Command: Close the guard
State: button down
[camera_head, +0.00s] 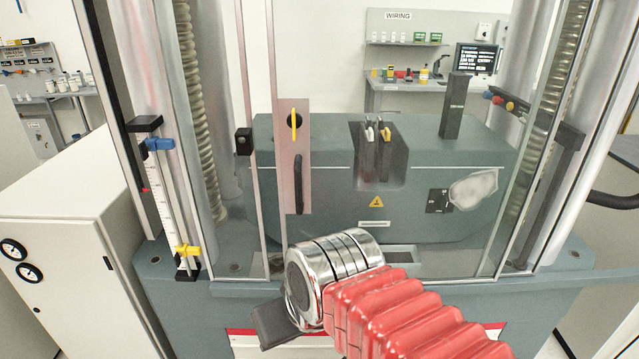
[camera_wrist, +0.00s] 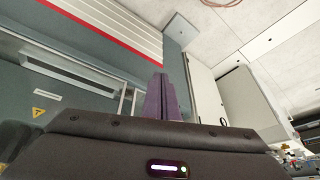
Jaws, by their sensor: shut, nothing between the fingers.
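The guard (camera_head: 440,240) is a clear panel across the front of the testing machine in the head view. Near its left edge is a pinkish plate (camera_head: 291,215) with a yellow latch piece (camera_head: 294,125) and a black upright handle (camera_head: 299,185). A black block (camera_head: 243,141) sits on a thin upright left of the plate. I cannot tell how far the guard stands open. My gripper's dark body (camera_head: 275,325) is low in front of the machine, below and apart from the handle. In the wrist view its fingers (camera_wrist: 170,80) are shut and empty.
Behind the guard stand dark grips (camera_head: 377,150) in the grey machine. A scale (camera_head: 165,200) with blue and yellow clamps is on the left column. A white cabinet (camera_head: 70,240) stands at the left. A bench (camera_head: 430,88) is at the back.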

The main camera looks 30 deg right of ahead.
jog(key=w+d+r+m+t+y, duration=0.3)
jog(key=w+d+r+m+y, duration=0.2)
jog(key=w+d+m+y, duration=0.35)
jog(key=d+r+m+t, duration=0.2)
jog(key=d+r+t, duration=0.1)
jog(key=d, duration=0.5)
jog(key=w+d+r+m+t+h, duration=0.1)
jog(key=d+r+t, duration=0.2)
jog(key=d, duration=0.6)
jog(key=shift+r+m+t, duration=0.35)
jog(key=shift+t, duration=0.75)
jog(key=shift+w, duration=0.1)
